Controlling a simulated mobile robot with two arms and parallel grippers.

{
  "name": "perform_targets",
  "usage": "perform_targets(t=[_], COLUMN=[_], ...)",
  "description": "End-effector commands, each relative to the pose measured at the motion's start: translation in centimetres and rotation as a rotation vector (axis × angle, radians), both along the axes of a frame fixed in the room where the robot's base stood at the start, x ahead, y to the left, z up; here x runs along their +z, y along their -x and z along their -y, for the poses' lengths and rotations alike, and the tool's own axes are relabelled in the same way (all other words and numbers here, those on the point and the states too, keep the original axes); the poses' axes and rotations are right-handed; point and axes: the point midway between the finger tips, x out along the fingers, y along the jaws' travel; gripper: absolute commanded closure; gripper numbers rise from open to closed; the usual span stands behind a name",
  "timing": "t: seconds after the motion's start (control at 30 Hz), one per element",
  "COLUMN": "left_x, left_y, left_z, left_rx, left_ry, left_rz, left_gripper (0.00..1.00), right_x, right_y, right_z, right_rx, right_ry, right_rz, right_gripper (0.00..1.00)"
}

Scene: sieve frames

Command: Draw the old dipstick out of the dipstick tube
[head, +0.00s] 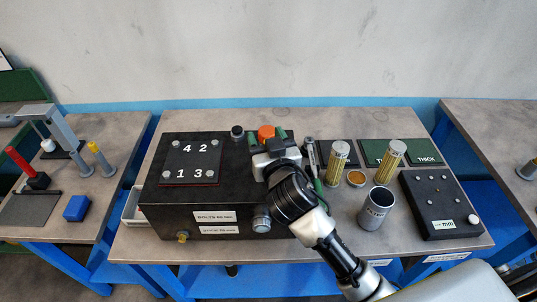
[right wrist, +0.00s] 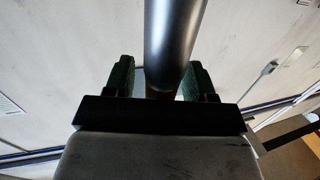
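My right gripper (head: 267,140) is over the rear right part of the black box (head: 190,226), with its two green fingers apart. A round orange piece (head: 266,132) shows between or just behind the fingers; I cannot tell whether it is the dipstick's handle. In the right wrist view, a smooth grey cylinder (right wrist: 172,40) runs down between the open fingers (right wrist: 159,78), with a light gap at the left finger. A small brownish-orange patch shows below it. The dipstick and its tube cannot be made out for certain; my right arm hides part of the box. My left gripper is not in view.
A dark cap (head: 237,131) stands left of the gripper. To the right are gold-ribbed filters (head: 337,165), a grey cup (head: 376,208) and a black board (head: 440,205). A plate numbered 1 to 4 (head: 191,160) lies on the box. Another bench (head: 70,230) stands left.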

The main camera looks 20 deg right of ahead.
Motion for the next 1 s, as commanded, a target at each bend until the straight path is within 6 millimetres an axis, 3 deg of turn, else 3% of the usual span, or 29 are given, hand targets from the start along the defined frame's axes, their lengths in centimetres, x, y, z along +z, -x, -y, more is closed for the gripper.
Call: perform_targets(t=[0.03, 0.37, 1.0], left_x=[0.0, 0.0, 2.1], left_y=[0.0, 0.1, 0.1], left_z=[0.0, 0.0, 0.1], left_rx=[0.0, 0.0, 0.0], left_ry=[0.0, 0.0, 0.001], left_rz=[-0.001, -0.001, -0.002], left_gripper=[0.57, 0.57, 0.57], right_x=[0.0, 0.0, 2.3], right_y=[0.0, 0.0, 0.0], right_z=[0.0, 0.0, 0.0], right_rx=[0.0, 0.0, 0.0], right_ry=[0.0, 0.0, -0.001], right_rz=[0.0, 0.0, 0.001], right_gripper=[0.51, 1.0, 1.0])
